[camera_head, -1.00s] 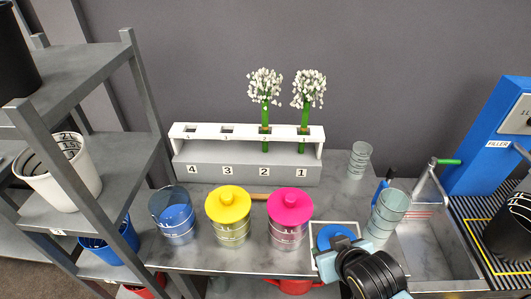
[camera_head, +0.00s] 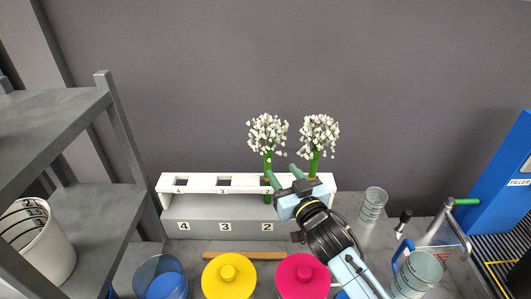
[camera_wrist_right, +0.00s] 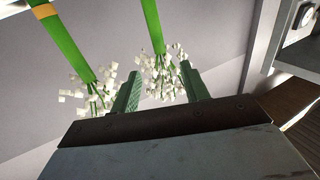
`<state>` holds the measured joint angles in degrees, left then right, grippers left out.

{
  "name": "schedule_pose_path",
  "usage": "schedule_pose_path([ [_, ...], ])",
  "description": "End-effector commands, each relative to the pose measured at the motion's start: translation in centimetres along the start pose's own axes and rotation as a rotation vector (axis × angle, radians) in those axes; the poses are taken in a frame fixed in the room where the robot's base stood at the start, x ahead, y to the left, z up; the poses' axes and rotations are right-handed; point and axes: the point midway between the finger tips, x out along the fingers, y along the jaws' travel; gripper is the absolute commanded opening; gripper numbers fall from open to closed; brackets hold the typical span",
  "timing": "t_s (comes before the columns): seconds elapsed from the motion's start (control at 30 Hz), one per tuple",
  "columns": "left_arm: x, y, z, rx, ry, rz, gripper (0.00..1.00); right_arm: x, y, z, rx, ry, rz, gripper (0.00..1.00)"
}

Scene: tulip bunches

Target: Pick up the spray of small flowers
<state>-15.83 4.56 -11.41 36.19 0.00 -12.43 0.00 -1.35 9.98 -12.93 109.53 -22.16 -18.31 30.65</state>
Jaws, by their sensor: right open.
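Two sprays of small white flowers stand upright on green stems in a white-topped rack (camera_head: 200,209). One spray (camera_head: 267,135) is at slot 2, the other (camera_head: 319,135) at the right end, where my right arm hides the slot's label. My right gripper (camera_head: 284,176) is open and empty in front of the rack, its fingertips near the stems at top-board height. In the right wrist view, one spray (camera_wrist_right: 160,75) shows between and beyond the open fingers (camera_wrist_right: 161,86); the other spray (camera_wrist_right: 90,95) is outside them to the left. Neither stem is visibly gripped. My left gripper is not in view.
Jars with a yellow lid (camera_head: 229,276) and a pink lid (camera_head: 303,277) stand in front of the rack, with a blue-filled glass (camera_head: 162,280) to their left. Clear tumblers (camera_head: 373,205) stand right. A grey shelf (camera_head: 65,135) is at left.

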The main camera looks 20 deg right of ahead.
Motion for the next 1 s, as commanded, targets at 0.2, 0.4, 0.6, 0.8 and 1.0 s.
schedule_pose_path([
  [0.2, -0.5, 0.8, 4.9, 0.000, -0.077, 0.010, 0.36, 4.2, 0.0, -0.1, -0.001, 0.002, 0.000, 0.45],
  [0.4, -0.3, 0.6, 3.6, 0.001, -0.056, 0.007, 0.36, 5.7, 0.0, -0.1, -0.001, 0.000, 0.000, 0.45],
  [0.6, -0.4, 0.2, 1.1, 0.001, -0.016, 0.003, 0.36, 7.7, 0.1, -0.3, 0.000, 0.001, 0.001, 0.45],
  [0.8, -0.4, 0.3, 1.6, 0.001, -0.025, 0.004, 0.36, 10.2, 0.0, -0.2, -0.001, -0.001, 0.000, 0.45],
  [1.0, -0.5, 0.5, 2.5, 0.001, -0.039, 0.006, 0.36, 10.9, 0.0, -0.1, -0.001, -0.001, -0.001, 0.45],
])
